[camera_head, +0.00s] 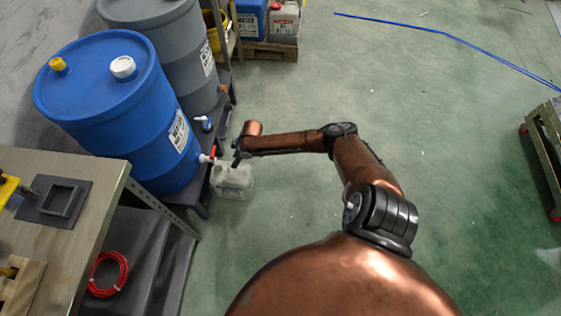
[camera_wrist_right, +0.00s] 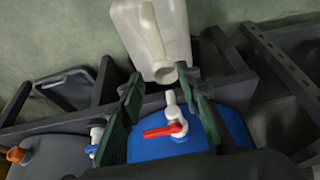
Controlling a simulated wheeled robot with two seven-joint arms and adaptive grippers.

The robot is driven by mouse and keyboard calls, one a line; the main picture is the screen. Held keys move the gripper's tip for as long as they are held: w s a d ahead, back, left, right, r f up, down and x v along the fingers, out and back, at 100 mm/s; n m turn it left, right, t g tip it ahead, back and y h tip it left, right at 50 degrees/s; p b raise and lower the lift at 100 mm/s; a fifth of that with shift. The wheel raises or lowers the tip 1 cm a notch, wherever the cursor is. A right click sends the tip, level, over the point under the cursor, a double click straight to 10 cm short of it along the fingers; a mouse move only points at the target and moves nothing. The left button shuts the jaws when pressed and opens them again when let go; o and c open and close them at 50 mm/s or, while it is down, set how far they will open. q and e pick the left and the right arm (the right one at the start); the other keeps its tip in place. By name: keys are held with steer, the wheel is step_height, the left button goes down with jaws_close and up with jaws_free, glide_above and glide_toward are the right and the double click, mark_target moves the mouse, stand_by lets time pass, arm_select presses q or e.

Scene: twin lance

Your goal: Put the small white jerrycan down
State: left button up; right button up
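The small white jerrycan (camera_head: 234,184) appears upright and low beside the blue drum's stand in the head view, below the drum's tap (camera_head: 206,158). I cannot tell for sure whether its base touches the floor. In the right wrist view the jerrycan (camera_wrist_right: 157,38) lies at the top, its mouth facing the tap. My right gripper (camera_wrist_right: 163,78) has its fingers spread wide, with the tips flanking the near end of the jerrycan; its handle is not between them. In the head view the right gripper (camera_head: 240,153) is just above the jerrycan, partly hidden. My left gripper is out of view.
The blue drum (camera_head: 105,95) and a grey drum (camera_head: 172,45) stand on a dark low rack. The tap's red lever (camera_wrist_right: 162,130) is close between my right fingers. A metal workbench (camera_head: 100,170) stands at left. The green floor (camera_head: 450,130) to the right is mostly clear.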

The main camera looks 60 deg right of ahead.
steer(key=s+a+f+g, duration=0.1)
steer(key=s+a+f, duration=0.3)
steer(key=s+a, duration=0.3)
steer(key=s+a+f+g+y, duration=0.1)
steer(key=s+a+f, duration=0.25)
steer(key=s, duration=0.55)
steer(key=s+a+f, duration=0.4)
steer(key=s+a, duration=0.3)
steer(key=s, duration=0.1)
steer(key=s+r+m+g+h, duration=0.1)
steer(key=s+r+m, duration=0.1)
steer(key=s, duration=1.1)
steer(key=s+d+r+m+g+h, duration=0.1)
steer(key=s+r, duration=0.3)
steer(key=s, duration=0.9)
steer(key=shift+r+m, duration=0.15)
steer(key=shift+m, duration=0.35)
